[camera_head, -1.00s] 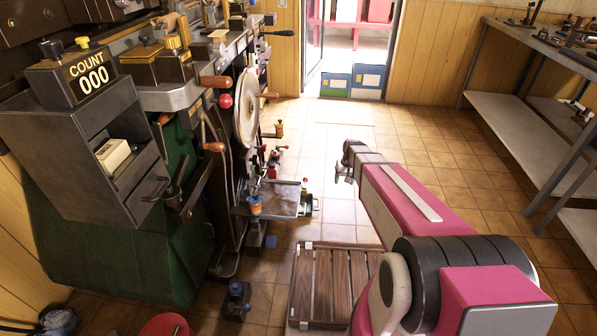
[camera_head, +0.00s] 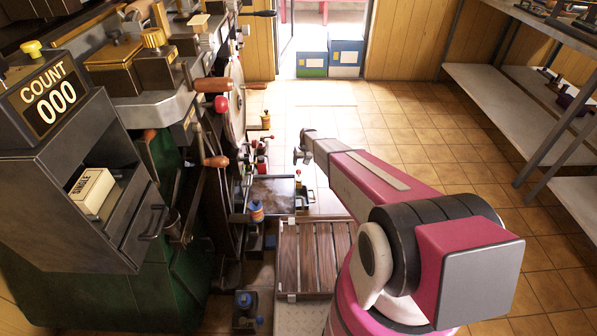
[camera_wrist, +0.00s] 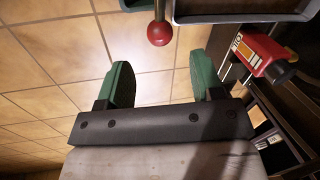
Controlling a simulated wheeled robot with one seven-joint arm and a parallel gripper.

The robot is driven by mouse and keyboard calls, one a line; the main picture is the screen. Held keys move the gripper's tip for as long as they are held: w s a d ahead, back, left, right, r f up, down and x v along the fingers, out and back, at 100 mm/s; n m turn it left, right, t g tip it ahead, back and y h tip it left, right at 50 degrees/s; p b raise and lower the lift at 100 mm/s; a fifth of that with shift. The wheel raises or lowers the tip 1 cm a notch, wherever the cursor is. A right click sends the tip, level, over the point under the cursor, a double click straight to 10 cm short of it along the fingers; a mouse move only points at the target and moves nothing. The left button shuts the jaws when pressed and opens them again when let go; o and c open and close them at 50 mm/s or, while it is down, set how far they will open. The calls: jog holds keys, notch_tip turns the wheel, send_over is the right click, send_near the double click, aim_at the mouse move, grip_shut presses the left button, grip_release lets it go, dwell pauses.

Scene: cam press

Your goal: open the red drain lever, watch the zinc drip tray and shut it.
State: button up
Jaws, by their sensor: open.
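My gripper (camera_wrist: 160,68) is open and empty, its two green fingers apart in the wrist view. A red ball knob on a short rod, which looks like the drain lever (camera_wrist: 159,34), lies just beyond the gap between the fingertips, apart from them. A small red knob (camera_head: 298,173) also shows beside the tray in the head view. The zinc drip tray (camera_head: 273,190) is a flat grey pan low at the machine's side; what looks like its rim (camera_wrist: 240,16) crosses the top of the wrist view. My gripper (camera_head: 303,150) shows small in the head view, above and right of the tray.
The green and grey press (camera_head: 150,250) with a counter reading 000 (camera_head: 55,97) fills the left. A slatted wooden board (camera_head: 312,255) lies on the floor. Shelving (camera_head: 510,100) stands right; tiled floor between is open.

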aim_at(299, 170)
jog(key=f, duration=0.3)
jog(key=a+f, duration=0.1)
jog(key=f, duration=0.2)
jog(key=shift+s+a+f, duration=0.15)
jog(key=shift+f, duration=0.2)
grip_shut()
